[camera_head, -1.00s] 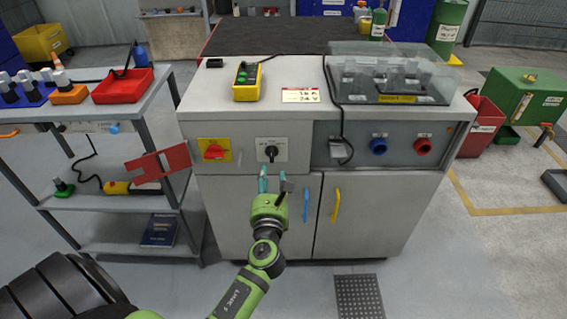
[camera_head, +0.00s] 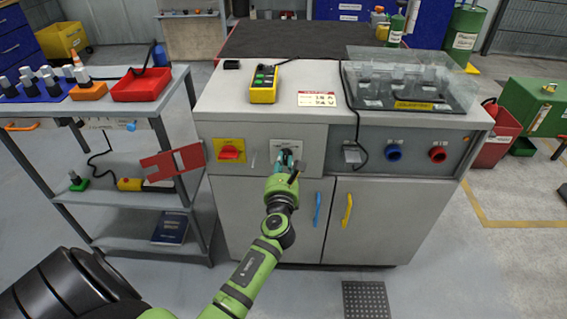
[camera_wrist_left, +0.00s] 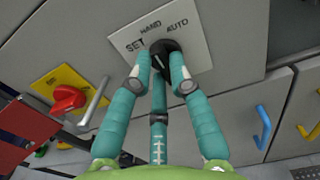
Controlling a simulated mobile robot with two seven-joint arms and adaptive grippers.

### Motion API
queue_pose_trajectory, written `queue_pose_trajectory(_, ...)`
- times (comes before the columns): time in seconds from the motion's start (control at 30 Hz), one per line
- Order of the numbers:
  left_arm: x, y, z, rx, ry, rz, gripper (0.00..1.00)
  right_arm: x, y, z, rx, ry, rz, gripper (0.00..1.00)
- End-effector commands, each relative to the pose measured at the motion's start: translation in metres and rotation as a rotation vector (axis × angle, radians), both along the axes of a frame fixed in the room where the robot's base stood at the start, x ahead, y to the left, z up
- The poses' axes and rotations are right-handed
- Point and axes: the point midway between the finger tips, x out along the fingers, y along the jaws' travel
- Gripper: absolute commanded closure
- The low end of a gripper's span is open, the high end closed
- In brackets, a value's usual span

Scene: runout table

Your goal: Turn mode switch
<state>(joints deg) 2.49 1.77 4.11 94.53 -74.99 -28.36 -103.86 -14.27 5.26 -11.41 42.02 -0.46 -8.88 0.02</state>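The mode switch is a black knob (camera_wrist_left: 164,57) on a white plate (camera_wrist_left: 147,37) marked SET, HAND and AUTO, on the grey cabinet front. The plate also shows in the head view (camera_head: 279,146), where my fingers partly cover the knob. My left gripper (camera_head: 289,163) is at the switch. In the left wrist view its teal fingers (camera_wrist_left: 161,66) reach the knob, one fingertip at each side and a third finger below. They hide part of the knob's edge. I cannot tell whether the fingertips press on it. My right gripper is not in view.
A red switch on a yellow plate (camera_head: 230,150) is left of the knob. A red panel (camera_head: 173,161) juts out farther left, beside the shelf cart. Blue (camera_head: 317,209) and yellow (camera_head: 347,210) door handles are below right. Blue and red sockets (camera_head: 437,155) are to the right.

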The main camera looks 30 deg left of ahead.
Motion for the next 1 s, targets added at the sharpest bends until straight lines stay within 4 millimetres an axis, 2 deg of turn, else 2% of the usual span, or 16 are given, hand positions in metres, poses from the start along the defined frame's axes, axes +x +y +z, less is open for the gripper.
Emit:
queue_pose_trajectory(0.3,0.0,0.0,0.0,-0.012,-0.007,0.0,1.0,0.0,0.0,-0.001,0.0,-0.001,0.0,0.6)
queue_pose_trajectory(0.53,0.0,0.0,-0.001,-0.091,-0.057,0.0,1.0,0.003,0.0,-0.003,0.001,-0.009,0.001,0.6)
queue_pose_trajectory(1.0,-0.001,0.001,-0.004,-0.419,-0.257,0.0,1.0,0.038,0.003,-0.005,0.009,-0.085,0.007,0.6)
